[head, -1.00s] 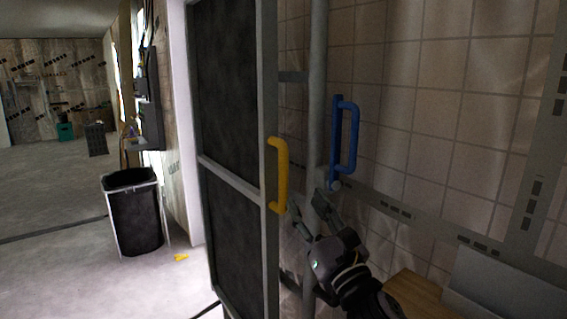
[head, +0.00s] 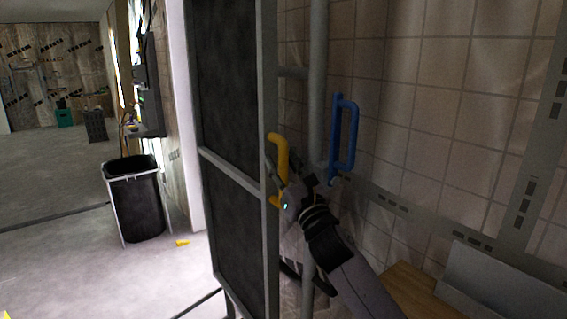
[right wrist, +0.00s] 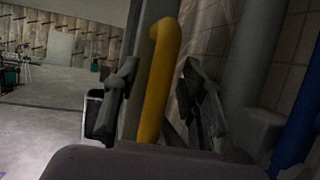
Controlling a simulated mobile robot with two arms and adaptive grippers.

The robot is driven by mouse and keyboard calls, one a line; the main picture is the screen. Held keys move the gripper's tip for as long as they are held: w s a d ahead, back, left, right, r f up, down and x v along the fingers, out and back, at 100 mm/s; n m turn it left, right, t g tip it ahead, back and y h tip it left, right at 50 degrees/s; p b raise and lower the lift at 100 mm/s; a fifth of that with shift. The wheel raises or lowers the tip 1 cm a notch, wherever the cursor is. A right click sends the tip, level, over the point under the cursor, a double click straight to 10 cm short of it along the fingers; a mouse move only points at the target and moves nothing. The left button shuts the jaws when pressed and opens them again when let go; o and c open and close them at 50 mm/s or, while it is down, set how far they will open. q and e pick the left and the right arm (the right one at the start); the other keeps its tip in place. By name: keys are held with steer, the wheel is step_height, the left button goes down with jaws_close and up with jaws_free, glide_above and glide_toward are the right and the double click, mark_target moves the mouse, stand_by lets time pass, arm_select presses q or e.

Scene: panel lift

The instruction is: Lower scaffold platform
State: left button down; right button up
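A yellow handle (head: 281,152) is fixed to the grey-framed edge of a tall dark panel (head: 230,110), which stands upright. A blue handle (head: 350,140) is to its right, beside a grey vertical tube (head: 318,70). My right gripper (head: 280,183) is at the lower part of the yellow handle and hides some of it. In the right wrist view the gripper (right wrist: 158,72) is open, with one finger on each side of the yellow handle (right wrist: 160,75) and gaps visible. The scaffold platform cannot be clearly identified. My left gripper is not in view.
A black bin (head: 138,205) stands on the floor at left, with a small yellow object (head: 183,242) near it. A tiled wall (head: 420,110) is behind the handles. A wooden board (head: 408,285) is at lower right. Open floor (head: 50,180) lies far left.

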jaws_close()
stand_by(0.3)
stand_by(0.5)
